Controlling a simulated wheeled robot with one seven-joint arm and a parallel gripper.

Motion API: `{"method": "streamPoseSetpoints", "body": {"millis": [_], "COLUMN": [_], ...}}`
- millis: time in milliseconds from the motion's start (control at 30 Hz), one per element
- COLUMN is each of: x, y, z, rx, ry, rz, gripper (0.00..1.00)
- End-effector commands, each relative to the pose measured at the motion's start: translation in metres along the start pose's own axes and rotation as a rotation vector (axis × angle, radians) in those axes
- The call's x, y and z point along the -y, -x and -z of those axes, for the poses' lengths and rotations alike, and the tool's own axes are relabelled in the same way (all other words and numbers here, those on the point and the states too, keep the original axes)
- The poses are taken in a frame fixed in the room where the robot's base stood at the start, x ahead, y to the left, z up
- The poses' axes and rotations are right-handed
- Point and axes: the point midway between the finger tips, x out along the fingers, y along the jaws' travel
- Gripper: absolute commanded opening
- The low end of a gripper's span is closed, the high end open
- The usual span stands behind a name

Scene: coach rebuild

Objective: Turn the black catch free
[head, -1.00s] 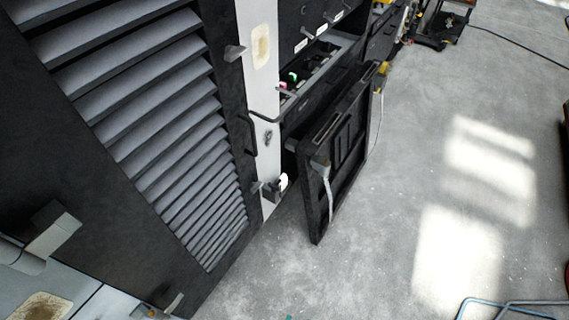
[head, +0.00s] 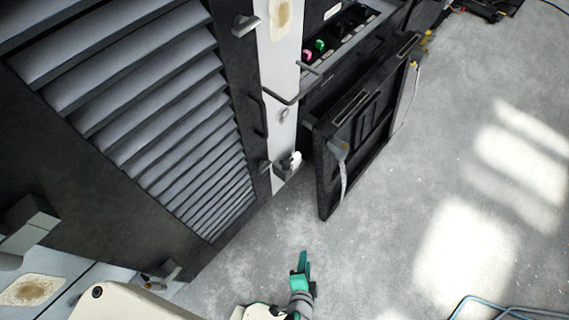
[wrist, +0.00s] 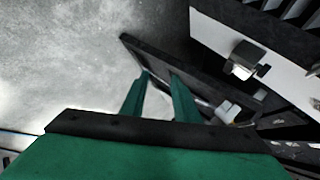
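A black louvred panel (head: 130,195) fills the left of the head view. Several dark grey catches sit along its edges: one at its upper right corner (head: 245,25), one at the lower right edge (head: 265,167), one at the bottom (head: 165,273) and a larger one at the left (head: 30,222). I cannot tell which is the black catch. My gripper (head: 303,262) is low in the head view, apart from the panel and over the floor. In the wrist view its green fingers (wrist: 160,76) are apart with nothing between them. A grey block-like catch (wrist: 246,58) shows at right there.
A black flap (head: 365,135) hangs open right of the white post (head: 282,75). Behind it is an open compartment with pink and green parts (head: 314,49). A bent handle (head: 282,98) sticks out at the post. Concrete floor at right (head: 420,200) is clear; blue tubing (head: 490,308) lies lower right.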

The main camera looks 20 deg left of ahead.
Motion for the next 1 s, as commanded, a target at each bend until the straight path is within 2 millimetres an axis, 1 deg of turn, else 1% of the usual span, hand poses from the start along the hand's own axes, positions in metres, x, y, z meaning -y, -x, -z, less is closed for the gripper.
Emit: {"method": "streamPoseSetpoints", "body": {"millis": [33, 100, 167, 200, 267, 300, 367, 400, 467, 500, 567, 633, 700, 800, 900, 1000], "x": [0.0, 0.001, 0.005, 0.01, 0.02, 0.029, 0.044, 0.056, 0.075, 0.089, 0.112, 0.14, 0.166, 0.198, 0.221, 0.235], "y": [-0.022, -0.047, -0.067, -0.079, -0.096, -0.106, -0.12, -0.128, -0.138, -0.143, -0.148, -0.151, -0.15, -0.144, -0.138, -0.132], "z": [-0.001, -0.008, -0.013, -0.015, -0.018, -0.019, -0.02, -0.019, -0.016, -0.012, -0.005, 0.004, 0.016, 0.033, 0.047, 0.055], "rx": [0.043, 0.119, 0.188, 0.235, 0.309, 0.36, 0.439, 0.495, 0.58, 0.64, 0.733, 0.845, 0.953, 1.09, 1.195, 1.261], "ry": [-0.093, -0.235, -0.354, -0.431, -0.544, -0.618, -0.724, -0.792, -0.89, -0.951, -1.038, -1.124, -1.196, -1.268, -1.309, -1.328], "rz": [-0.001, -0.007, -0.011, -0.013, -0.014, -0.014, -0.014, -0.014, -0.013, -0.012, -0.011, -0.01, -0.01, -0.013, -0.018, -0.024], "gripper": [0.28, 0.28, 0.28, 0.28, 0.28, 0.28, 0.28, 0.28, 0.28, 0.28, 0.28, 0.28, 0.28, 0.28, 0.28, 0.28]}}
